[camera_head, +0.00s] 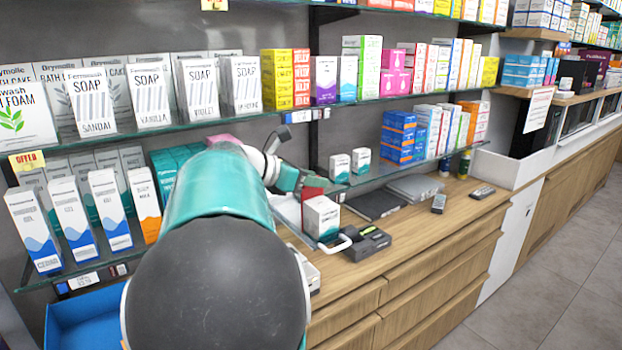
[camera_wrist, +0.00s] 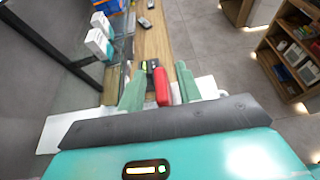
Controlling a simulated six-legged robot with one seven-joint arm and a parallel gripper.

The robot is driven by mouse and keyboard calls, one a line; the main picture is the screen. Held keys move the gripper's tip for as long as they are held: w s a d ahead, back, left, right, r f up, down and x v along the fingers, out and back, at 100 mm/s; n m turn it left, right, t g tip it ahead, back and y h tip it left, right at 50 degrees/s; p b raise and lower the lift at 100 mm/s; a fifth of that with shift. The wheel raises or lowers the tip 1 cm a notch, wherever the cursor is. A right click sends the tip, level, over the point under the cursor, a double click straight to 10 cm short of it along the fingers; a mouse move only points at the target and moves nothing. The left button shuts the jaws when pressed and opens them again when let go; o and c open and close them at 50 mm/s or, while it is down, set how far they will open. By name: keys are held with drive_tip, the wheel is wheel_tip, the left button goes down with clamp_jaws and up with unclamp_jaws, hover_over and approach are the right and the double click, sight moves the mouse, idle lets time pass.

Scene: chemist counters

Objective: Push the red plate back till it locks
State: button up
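The red plate (camera_wrist: 162,86) shows in the wrist view between the two green fingers of my gripper (camera_wrist: 160,88), nearer the right finger. The fingers stand apart, with a visible gap on the left of the plate; I cannot tell whether the right finger touches it. Most of the gripper and whatever the plate is mounted on are hidden behind my arm and that box.
A glass shelf (camera_head: 385,172) with small boxes runs close behind.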

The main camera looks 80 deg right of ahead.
clamp_jaws()
drive_tip(key=shift+d, duration=0.1)
drive_tip(key=w+d, duration=0.4)
drive_tip(key=w, duration=0.1)
drive_tip(key=shift+d, duration=0.2)
unclamp_jaws()
idle(0.3)
